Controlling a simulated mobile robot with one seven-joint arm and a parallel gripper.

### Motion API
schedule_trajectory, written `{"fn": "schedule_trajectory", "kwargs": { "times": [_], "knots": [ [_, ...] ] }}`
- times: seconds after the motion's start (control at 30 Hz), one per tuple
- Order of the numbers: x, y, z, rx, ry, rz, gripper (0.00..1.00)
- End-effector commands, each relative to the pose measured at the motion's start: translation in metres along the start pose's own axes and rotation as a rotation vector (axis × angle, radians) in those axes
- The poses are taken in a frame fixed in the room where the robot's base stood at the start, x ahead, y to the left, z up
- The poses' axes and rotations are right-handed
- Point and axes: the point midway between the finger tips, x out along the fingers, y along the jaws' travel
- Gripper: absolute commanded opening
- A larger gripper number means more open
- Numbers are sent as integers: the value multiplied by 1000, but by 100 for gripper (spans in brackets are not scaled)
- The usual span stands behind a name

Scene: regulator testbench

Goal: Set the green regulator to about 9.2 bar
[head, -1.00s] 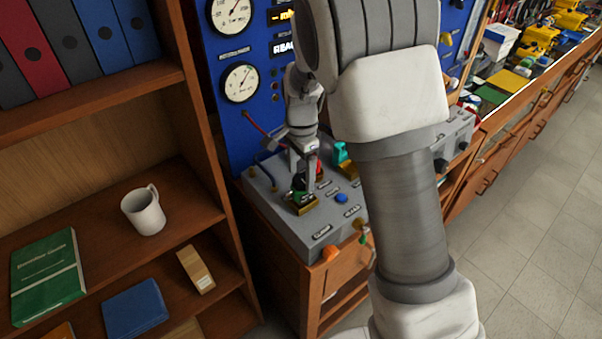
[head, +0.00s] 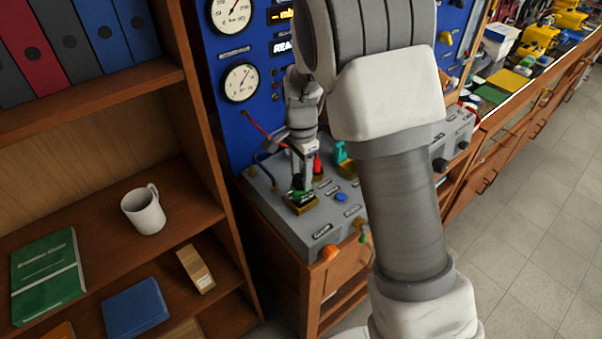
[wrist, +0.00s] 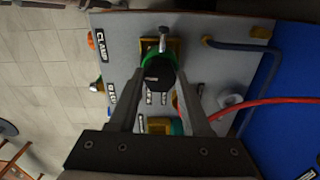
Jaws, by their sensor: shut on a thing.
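The green regulator (head: 300,204) has a green knob on a brass-coloured base, near the left front of the grey bench panel. In the wrist view its knob shows as a green ring (wrist: 146,60) with a black top. My gripper (head: 300,187) reaches down onto it from above. In the wrist view my gripper (wrist: 159,74) has one finger on each side of the knob, shut on it. A white dial gauge (head: 240,82) stands on the blue board behind, and another gauge (head: 230,14) is above it. The needle readings are too small to read surely.
A red knob (head: 317,166) and a teal one (head: 341,152) stand close to the right of my gripper. A blue button (head: 341,197) and an orange knob (head: 330,252) are nearer the front. A red hose (wrist: 255,108) runs past. A wooden shelf holds a white mug (head: 144,210).

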Motion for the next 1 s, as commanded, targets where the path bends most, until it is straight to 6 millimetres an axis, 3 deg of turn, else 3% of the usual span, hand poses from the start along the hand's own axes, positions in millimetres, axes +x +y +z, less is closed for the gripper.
{"fn": "schedule_trajectory", "kwargs": {
  "times": [0.37, 1.0],
  "knots": [
    [1, -1, 0, -150, 0, -2, 0],
    [0, -1, 0, -701, 1, -2, 0]
  ]
}}
